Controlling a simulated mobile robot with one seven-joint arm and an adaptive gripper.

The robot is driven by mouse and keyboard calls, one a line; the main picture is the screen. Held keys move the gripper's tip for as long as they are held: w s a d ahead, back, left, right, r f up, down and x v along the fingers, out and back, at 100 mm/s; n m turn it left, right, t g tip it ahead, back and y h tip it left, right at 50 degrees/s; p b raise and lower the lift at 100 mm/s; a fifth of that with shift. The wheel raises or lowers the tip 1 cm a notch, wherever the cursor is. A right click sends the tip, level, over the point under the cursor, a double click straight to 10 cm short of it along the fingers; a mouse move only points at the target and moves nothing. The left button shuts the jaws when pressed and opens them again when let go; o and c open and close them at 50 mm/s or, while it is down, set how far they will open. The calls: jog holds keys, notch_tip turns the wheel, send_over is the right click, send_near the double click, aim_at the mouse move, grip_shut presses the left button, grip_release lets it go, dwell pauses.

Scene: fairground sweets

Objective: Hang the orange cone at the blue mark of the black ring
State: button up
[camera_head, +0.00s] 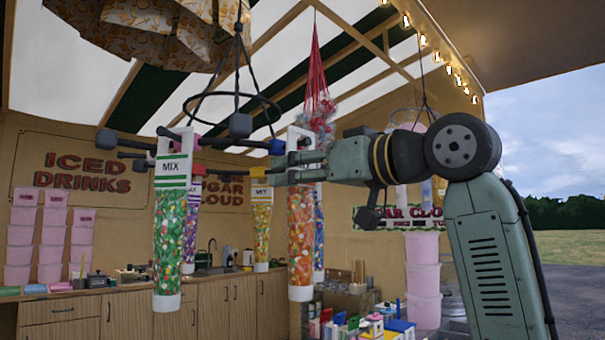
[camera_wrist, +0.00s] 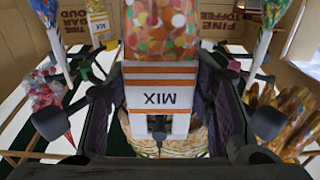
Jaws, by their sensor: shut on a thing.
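The orange cone (camera_head: 301,240) is a clear tapered tube of sweets with orange stripes and a white hanger on top. It hangs upright. My gripper (camera_head: 290,168) is shut on its striped top part from the right. In the wrist view the orange cone (camera_wrist: 158,98) shows its MIX label between my dark fingers. The black ring (camera_head: 232,94) hangs above and to the left, with arms ending in black knobs. The blue mark (camera_head: 277,147) is just left of the white hanger in the head view. I cannot tell whether the hanger touches that arm.
A green cone (camera_head: 170,225) hangs at the front left of the ring. A purple cone (camera_head: 192,222) and a yellow cone (camera_head: 262,225) hang behind. A blue cone (camera_head: 319,240) is partly hidden behind the orange one. A red net bag (camera_head: 318,85) hangs behind my gripper.

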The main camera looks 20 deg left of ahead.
jog(key=shift+a, duration=0.15)
jog(key=shift+x, duration=0.85)
jog(key=shift+f, duration=0.35)
jog(key=o, duration=1.6)
jog(key=shift+o, duration=0.2)
jog(key=v, duration=1)
